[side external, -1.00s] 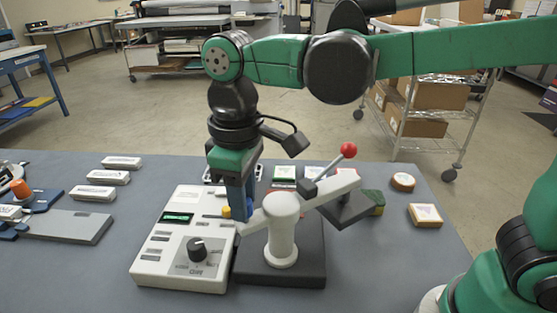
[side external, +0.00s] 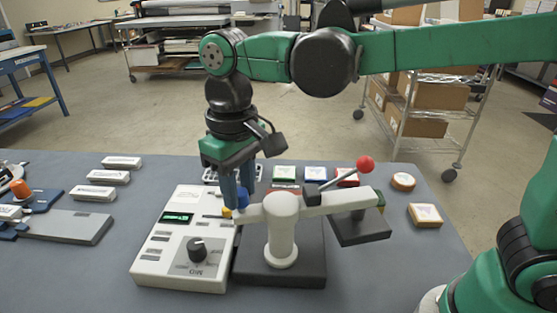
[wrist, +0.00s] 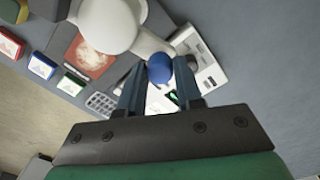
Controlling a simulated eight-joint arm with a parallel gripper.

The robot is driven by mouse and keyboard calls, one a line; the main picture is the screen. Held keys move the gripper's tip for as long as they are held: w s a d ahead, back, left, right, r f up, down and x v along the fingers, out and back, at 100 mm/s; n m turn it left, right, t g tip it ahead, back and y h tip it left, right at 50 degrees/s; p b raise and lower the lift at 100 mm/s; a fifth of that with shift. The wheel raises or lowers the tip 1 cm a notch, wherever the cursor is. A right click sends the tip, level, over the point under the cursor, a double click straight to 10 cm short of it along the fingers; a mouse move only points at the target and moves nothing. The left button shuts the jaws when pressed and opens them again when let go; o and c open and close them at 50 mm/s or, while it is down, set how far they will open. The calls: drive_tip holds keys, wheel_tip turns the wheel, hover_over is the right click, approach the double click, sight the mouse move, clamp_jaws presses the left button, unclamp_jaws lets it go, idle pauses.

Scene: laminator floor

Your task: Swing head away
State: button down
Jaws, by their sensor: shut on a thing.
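The press has a white swing arm (side external: 335,204) on a thick white post (side external: 281,235) over a dark base (side external: 300,274). A red ball handle (side external: 365,163) rises from the arm's right part, and the dark flat head (side external: 360,228) hangs under its right end, out past the base. My gripper (side external: 236,201) is shut on the blue knob (side external: 242,197) at the arm's left end. In the wrist view the blue knob (wrist: 160,68) sits between my two fingertips (wrist: 160,75). The post's white top (wrist: 106,22) shows there too.
A white control box (side external: 182,250) with a black dial stands left of the base. Tiles with coloured edges (side external: 315,173) line the back, and wooden-edged tiles (side external: 425,215) lie at the right. White bars (side external: 100,177) lie at the left.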

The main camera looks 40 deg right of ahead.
drive_tip(key=shift+w, duration=0.1)
drive_tip(key=c, duration=0.6)
unclamp_jaws()
drive_tip(key=shift+r, duration=2.85)
drive_tip(key=shift+f, duration=0.1)
wheel_tip(320, 180, down, 6)
drive_tip(key=shift+r, duration=0.25)
drive_tip(key=shift+s+a+n, duration=0.1)
drive_tip(key=shift+s+n, duration=0.2)
drive_tip(key=shift+n, duration=0.3)
